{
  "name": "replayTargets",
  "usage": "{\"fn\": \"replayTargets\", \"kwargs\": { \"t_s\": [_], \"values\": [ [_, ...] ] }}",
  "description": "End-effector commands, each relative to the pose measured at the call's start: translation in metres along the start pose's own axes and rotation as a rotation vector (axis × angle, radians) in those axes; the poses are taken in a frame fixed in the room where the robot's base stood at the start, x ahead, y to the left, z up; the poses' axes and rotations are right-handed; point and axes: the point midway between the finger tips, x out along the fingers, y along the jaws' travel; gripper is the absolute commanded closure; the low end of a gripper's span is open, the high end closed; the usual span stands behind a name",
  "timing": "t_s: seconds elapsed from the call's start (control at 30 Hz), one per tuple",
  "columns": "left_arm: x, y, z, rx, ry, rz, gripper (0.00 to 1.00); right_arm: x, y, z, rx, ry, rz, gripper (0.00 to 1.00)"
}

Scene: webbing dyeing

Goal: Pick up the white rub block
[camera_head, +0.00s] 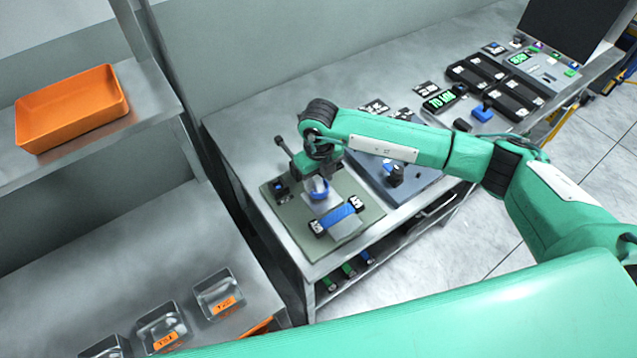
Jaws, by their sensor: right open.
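My right gripper (318,178) hangs over the green mat (372,212) on the metal table, its arm coming in from the right. It is open, but its fingers are small and partly hidden. A blue webbing strip (336,214) lies across a grey block at the mat's front, between two black labelled ends. My left gripper is not in view.
A blue-grey plate (425,187) with a device on it lies right of the mat. Black trays (512,101) and a panel stand farther along. An orange tray (70,110) sits on the left shelf; clear labelled bins (218,292) stand below it.

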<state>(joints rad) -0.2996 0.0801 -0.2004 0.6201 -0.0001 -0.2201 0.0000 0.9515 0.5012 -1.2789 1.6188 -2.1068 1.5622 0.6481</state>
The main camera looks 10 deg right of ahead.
Motion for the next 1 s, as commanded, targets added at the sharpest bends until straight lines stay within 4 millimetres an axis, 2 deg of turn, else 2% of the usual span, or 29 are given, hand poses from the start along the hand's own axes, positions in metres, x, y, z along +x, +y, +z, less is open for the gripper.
{"fn": "replayTargets", "kwargs": {
  "t_s": [0.13,0.3,0.37,0.4,0.77,0.87,1.0],
  "values": [
    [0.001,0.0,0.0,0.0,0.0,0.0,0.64,0.0,0.0,0.0,0.0,0.0,0.0,0.53],
    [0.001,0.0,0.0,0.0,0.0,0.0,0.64,0.0,0.0,0.0,0.0,0.0,0.0,0.86],
    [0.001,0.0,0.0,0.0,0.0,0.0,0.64,0.0,0.0,0.0,0.0,0.0,0.0,0.98],
    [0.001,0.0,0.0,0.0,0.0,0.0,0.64,0.0,0.0,0.0,0.0,0.0,0.0,1.0],
    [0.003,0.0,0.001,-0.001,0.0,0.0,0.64,-0.004,0.0,0.001,0.0,-0.001,0.001,1.0],
    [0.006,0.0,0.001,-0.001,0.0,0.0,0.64,-0.013,0.0,0.001,0.001,-0.001,0.001,1.0],
    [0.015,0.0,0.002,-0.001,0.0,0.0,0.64,-0.033,0.0,0.001,-0.001,-0.004,0.001,1.0]
  ]
}}
